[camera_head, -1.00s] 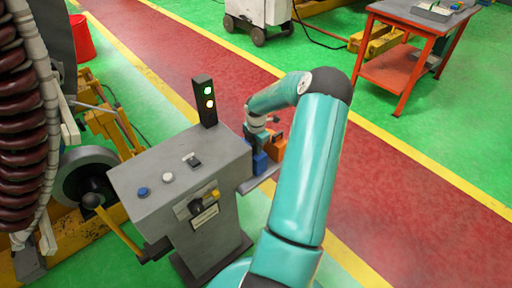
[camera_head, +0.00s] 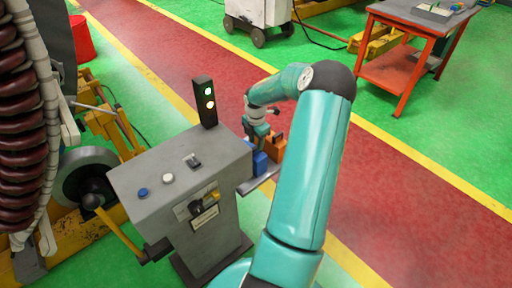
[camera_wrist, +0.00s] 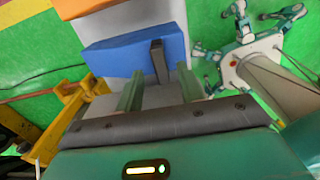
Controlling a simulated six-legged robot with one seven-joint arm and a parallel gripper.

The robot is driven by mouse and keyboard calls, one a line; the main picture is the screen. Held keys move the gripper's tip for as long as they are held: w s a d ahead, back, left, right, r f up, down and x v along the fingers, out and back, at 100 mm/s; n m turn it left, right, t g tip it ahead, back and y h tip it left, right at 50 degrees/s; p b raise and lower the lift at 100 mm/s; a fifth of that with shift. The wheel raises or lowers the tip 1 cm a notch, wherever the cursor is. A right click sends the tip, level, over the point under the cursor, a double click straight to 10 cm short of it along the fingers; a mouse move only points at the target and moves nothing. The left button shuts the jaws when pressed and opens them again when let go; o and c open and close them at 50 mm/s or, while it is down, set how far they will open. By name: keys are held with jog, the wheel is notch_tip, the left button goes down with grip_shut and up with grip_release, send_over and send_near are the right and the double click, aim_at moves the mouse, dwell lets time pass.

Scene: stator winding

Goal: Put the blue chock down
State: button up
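The blue chock (camera_head: 260,162) rests on a small grey shelf (camera_head: 262,181) at the right side of the grey control console. In the wrist view, the blue chock (camera_wrist: 115,56) has a dark upright handle (camera_wrist: 160,61). My gripper (camera_wrist: 158,84) has its two green fingers apart, one on each side of the handle, with gaps visible. In the head view my gripper (camera_head: 260,135) is just above the blue chock, and its fingertips are hard to make out. An orange chock (camera_head: 275,146) sits beside the blue one; its edge shows in the wrist view (camera_wrist: 85,6).
The console (camera_head: 180,172) carries buttons, levers and a signal light (camera_head: 205,103) standing close to my arm. A coil machine (camera_head: 25,110) stands at the left. A red-orange table (camera_head: 395,70) is at the back right. The red walkway is clear.

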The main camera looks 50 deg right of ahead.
notch_tip(320, 180, up, 8)
jog(key=shift+m+h, duration=0.7)
jog(key=shift+m, duration=0.2)
jog(key=w+a+r, duration=0.1)
jog(key=a+r, duration=0.1)
jog(key=a, duration=0.1)
jog(key=w+a+r, duration=0.1)
jog(key=a+r, duration=0.1)
jog(key=a, duration=0.1)
jog(key=w+a+r, duration=0.2)
jog(key=a, duration=0.1)
jog(key=shift+a+r, duration=0.3)
jog(key=shift+a, duration=0.05)
jog(key=a+r+m+h, duration=0.1)
jog(key=a+r+m, duration=0.1)
jog(key=a+r, duration=0.35)
jog(key=a+r+m, duration=0.2)
jog(key=a+r, duration=0.1)
jog(key=a, duration=0.6)
jog(key=s+a+r+m+t+y, duration=0.1)
jog(key=s+a+r+m+t, duration=0.1)
jog(key=s+a, duration=0.5)
jog(key=s+a+r+m+t+y, duration=0.1)
jog(key=s+a+r+m+t, duration=0.2)
jog(key=a, duration=1.1)
jog(key=s+r+m, duration=0.2)
jog(key=s+m, duration=0.2)
jog(key=shift+s+a+r+m+t, duration=0.15)
jog(key=shift+s+a+m+t, duration=0.15)
jog(key=shift+s+a, duration=0.05)
